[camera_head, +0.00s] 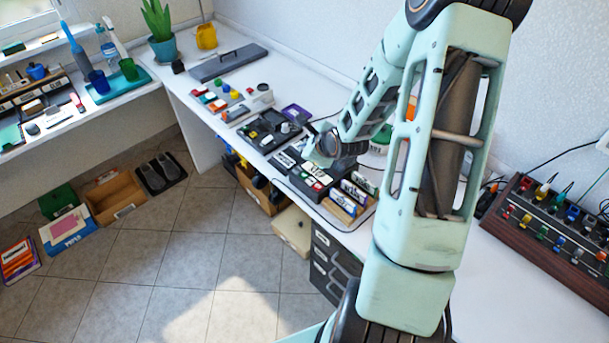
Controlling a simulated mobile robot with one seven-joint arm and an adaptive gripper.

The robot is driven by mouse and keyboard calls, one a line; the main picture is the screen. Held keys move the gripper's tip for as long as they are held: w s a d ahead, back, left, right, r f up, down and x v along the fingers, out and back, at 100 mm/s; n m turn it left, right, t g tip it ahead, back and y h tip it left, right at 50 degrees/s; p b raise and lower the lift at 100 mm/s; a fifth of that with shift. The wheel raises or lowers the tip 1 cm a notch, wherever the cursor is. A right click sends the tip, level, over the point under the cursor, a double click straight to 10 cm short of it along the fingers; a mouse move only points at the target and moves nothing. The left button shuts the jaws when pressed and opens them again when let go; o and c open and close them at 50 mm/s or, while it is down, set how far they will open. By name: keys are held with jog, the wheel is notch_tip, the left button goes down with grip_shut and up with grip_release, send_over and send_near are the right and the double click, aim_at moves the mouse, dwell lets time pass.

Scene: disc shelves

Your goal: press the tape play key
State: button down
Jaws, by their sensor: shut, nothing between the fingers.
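A dark boxy device (298,185) with a light panel and small coloured keys, which looks like the tape player, sits on the white counter near its front edge. Its individual keys are too small to read, so I cannot tell which one is play. My gripper (318,160) is shut and empty, at the end of my pale green arm, over the back part of this device. The arm's wrist hides some of the device's far side. I cannot tell whether the fingertips touch it.
A black tray (266,127) with small items lies left of the device. A rack of upright cases (349,197) stands to its right. Coloured blocks and a grey case (228,62) lie farther left. A control panel with many knobs (553,222) is at the right. Boxes stand on the floor.

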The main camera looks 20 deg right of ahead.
jog(key=b, duration=0.8)
send_over(305, 176)
notch_tip(305, 176, down, 8)
jog(key=shift+s+r, duration=0.15)
jog(key=shift+f, duration=0.45)
jog(key=shift+f, duration=0.15)
dwell(0.4)
jog(key=shift+f, duration=0.25)
jog(key=shift+f+b, duration=0.35)
jog(key=shift+f, duration=0.1)
dwell(0.6)
jog(key=shift+r, duration=0.15)
jog(key=shift+r+p, duration=0.75)
jog(key=shift+p, duration=0.2)
